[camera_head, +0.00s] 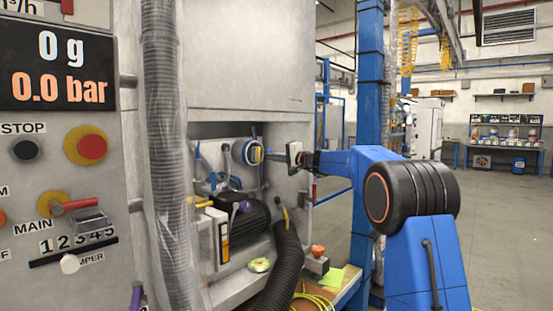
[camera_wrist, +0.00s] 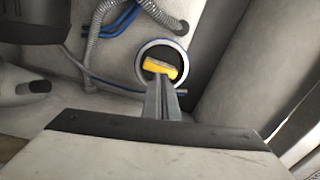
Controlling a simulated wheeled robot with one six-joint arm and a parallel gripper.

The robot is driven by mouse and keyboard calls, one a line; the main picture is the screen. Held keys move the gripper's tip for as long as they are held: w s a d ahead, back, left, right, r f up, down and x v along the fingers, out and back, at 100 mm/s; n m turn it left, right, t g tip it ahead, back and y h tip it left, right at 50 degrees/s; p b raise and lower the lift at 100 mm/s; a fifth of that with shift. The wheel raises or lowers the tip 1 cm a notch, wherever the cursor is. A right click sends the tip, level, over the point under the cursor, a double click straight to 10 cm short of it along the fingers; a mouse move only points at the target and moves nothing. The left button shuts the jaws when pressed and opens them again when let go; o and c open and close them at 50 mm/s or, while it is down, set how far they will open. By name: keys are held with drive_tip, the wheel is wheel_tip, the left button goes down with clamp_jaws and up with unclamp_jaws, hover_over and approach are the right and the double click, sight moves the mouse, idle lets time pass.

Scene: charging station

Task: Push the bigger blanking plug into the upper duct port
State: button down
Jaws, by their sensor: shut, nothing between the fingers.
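The upper duct port (camera_wrist: 141,50) is a round opening with a pale, blue-edged rim in the wrist view. In the head view the port (camera_head: 246,152) is in the upper part of the cabinet recess. A yellow bar-shaped piece (camera_wrist: 160,68), apparently the grip of the bigger blanking plug, lies across the dark inside of the rim. How deep the plug sits cannot be told. My gripper (camera_wrist: 162,85) is shut and empty, its fingertips at the lower edge of the rim, just below the yellow piece. Contact is unclear. In the head view my gripper (camera_head: 273,156) points left toward the port.
Blue cables and a grey corrugated hose (camera_wrist: 92,40) run beside the port. A black motor (camera_head: 245,218) and a black hose (camera_head: 284,265) fill the recess below. An orange-topped piece (camera_head: 317,250) sits at lower right. A grey pipe (camera_head: 165,150) stands in front at left.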

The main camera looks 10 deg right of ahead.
sight(259, 155)
drive_tip(key=shift+x, duration=1.75)
drive_tip(key=shift+x, duration=1.15)
drive_tip(key=v, duration=2)
drive_tip(key=s+a+f+n+g+h, duration=0.15)
drive_tip(key=s+a+f, duration=0.25)
drive_tip(key=s, duration=0.6)
drive_tip(key=s+a+f+n+g+h, duration=0.1)
drive_tip(key=s+a+f+n+g, duration=0.25)
drive_tip(key=s, duration=0.55)
drive_tip(key=s+a+f+g+h, duration=0.15)
drive_tip(key=s+a+f, duration=0.35)
drive_tip(key=s, duration=0.5)
drive_tip(key=s+d+f+n+g+h, duration=0.1)
drive_tip(key=s+d+f+n+h, duration=0.1)
drive_tip(key=s+f, duration=0.8)
drive_tip(key=s+d+f+n+g+h, duration=0.2)
drive_tip(key=s+d+f+h, duration=0.2)
drive_tip(key=s, duration=1.5)
drive_tip(key=d+f, duration=0.3)
drive_tip(key=f, duration=0.4)
drive_tip(key=shift+s+f+h, duration=0.15)
drive_tip(key=shift+s+h, duration=0.15)
drive_tip(key=shift+s, duration=0.1)
